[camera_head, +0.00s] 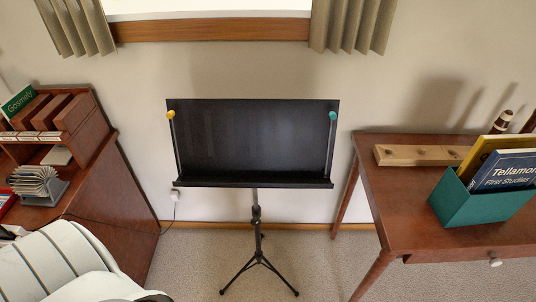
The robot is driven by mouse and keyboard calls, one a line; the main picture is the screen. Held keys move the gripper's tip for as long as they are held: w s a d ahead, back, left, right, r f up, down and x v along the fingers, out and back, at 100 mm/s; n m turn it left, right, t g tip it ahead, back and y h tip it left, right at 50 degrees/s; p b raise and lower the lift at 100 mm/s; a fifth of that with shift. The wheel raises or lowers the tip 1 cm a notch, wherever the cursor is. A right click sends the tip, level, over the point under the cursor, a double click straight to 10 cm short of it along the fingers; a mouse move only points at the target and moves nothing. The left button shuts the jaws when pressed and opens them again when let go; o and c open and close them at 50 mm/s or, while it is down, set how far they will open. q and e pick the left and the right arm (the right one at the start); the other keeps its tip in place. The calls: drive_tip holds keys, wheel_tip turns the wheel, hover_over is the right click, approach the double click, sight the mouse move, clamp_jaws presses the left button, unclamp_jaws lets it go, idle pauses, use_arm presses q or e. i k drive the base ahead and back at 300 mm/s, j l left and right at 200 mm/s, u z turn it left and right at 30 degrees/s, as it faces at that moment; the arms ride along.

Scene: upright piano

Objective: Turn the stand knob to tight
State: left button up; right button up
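A black music stand (250,145) stands upright in the middle, in front of the wall. Its wide desk has a lower ledge, and a thin arm runs up each side, one with a yellow tip (171,115) and one with a teal tip (333,116). A dark collar (256,213) sits on the column below the desk, above the tripod legs (258,262). It may be the stand knob, but it is too small to tell its shape or setting. Neither gripper shows.
A reddish table (400,210) at the right holds a wooden rail (420,155) and a teal box (475,213) with books. A wooden cabinet (110,215) with boxes stands at the left. Carpet (320,275) is clear around the tripod.

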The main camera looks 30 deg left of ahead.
sight(256, 221)
drive_tip(key=u, duration=1.1)
